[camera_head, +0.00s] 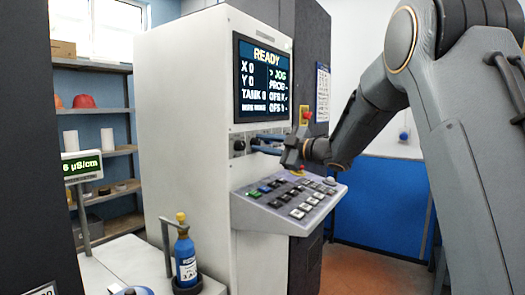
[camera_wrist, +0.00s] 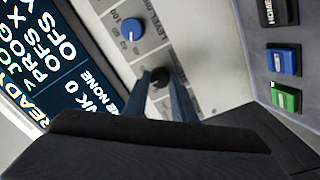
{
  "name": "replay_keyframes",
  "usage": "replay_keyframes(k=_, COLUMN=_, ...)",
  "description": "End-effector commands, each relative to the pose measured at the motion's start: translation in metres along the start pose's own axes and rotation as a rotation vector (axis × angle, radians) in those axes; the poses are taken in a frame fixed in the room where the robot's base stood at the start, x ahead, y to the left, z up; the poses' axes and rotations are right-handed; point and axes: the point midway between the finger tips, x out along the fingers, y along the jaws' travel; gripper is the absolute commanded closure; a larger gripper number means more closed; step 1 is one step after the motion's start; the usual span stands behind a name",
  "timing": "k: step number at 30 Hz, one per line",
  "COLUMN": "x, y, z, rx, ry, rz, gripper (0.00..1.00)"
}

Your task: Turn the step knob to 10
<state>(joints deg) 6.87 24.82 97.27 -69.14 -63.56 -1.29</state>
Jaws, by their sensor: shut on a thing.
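My gripper (camera_head: 262,145) reaches the front panel of the white machine just below its screen. In the wrist view its two blue-grey fingers (camera_wrist: 160,83) are shut on a round black knob (camera_wrist: 160,77), one on each side. I take this for the step knob; its label is too small to read, and its pointer and scale are mostly hidden. A blue knob (camera_wrist: 133,29) marked LEVEL sits above it in the wrist view, apart from the fingers. The screen (camera_head: 262,80) reads READY, X 0, Y 0, TANK 0, with a marker beside JOG.
A sloped keypad (camera_head: 290,198) juts out below my gripper. Another dark knob (camera_head: 239,145) is left of the fingers. A red button on yellow (camera_head: 305,117) is at the right. A blue bottle (camera_head: 185,258) stands on the bench at the lower left.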

Motion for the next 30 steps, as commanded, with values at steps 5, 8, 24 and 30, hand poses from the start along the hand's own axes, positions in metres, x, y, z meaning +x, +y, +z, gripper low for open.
replay_keyframes(k=5, x=0.0001, y=0.0, z=-0.0001, rx=-0.036, ry=0.002, rz=0.001, gripper=0.98)
replay_keyframes(k=8, x=0.0001, y=0.0003, z=-0.0004, rx=-0.043, ry=0.003, rz=0.001, gripper=0.98)
replay_keyframes(k=24, x=0.0, y=0.0003, z=-0.0004, rx=-0.044, ry=0.002, rz=0.0, gripper=0.57)
replay_keyframes(k=30, x=-0.0007, y=0.0002, z=0.0, rx=-0.044, ry=0.002, rz=0.0, gripper=0.57)
